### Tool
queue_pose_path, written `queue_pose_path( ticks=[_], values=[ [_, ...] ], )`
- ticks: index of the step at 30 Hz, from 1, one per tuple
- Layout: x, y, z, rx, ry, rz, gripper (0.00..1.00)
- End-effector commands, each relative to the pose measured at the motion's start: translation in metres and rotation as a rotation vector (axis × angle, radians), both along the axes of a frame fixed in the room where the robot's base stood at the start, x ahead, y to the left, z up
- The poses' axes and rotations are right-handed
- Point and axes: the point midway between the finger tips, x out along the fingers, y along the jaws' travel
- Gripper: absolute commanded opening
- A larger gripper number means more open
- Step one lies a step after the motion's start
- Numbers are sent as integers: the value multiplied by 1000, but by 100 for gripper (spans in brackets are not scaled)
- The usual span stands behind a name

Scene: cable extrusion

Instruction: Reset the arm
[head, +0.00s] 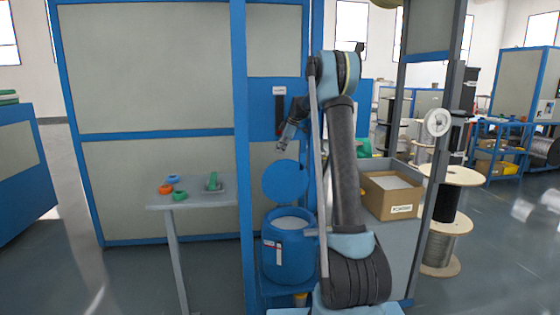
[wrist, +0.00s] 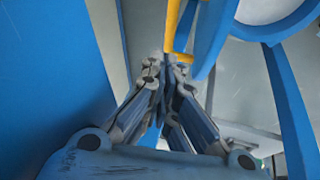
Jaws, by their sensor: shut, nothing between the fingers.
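My arm stands raised in the middle of the head view, bent at the top. My gripper (head: 283,146) hangs to the left of the arm, in front of the blue frame and above the round blue lid. In the wrist view my gripper (wrist: 166,66) has its fingertips together, with nothing held between them. A yellow bar shows just beyond the tips there; I cannot tell whether they touch it.
A blue barrel (head: 288,250) with pale contents stands below, its lid (head: 286,181) raised. A small table (head: 190,203) with coloured pieces is at left. A cardboard box (head: 391,208) and cable spools (head: 446,215) are at right.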

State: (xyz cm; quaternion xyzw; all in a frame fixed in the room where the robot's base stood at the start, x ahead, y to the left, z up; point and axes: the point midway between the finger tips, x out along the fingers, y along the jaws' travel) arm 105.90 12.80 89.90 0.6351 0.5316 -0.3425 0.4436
Motion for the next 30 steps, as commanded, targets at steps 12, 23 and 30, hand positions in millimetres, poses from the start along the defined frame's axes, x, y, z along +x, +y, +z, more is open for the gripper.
queue_pose_path(
  ticks=[12, 23, 30],
  values=[
    [-8, -3, 36, -1, 7, -16, 0],
    [-97, -23, 62, -10, 79, -215, 0],
    [-172, -40, 72, -18, 132, -381, 0]
  ],
)
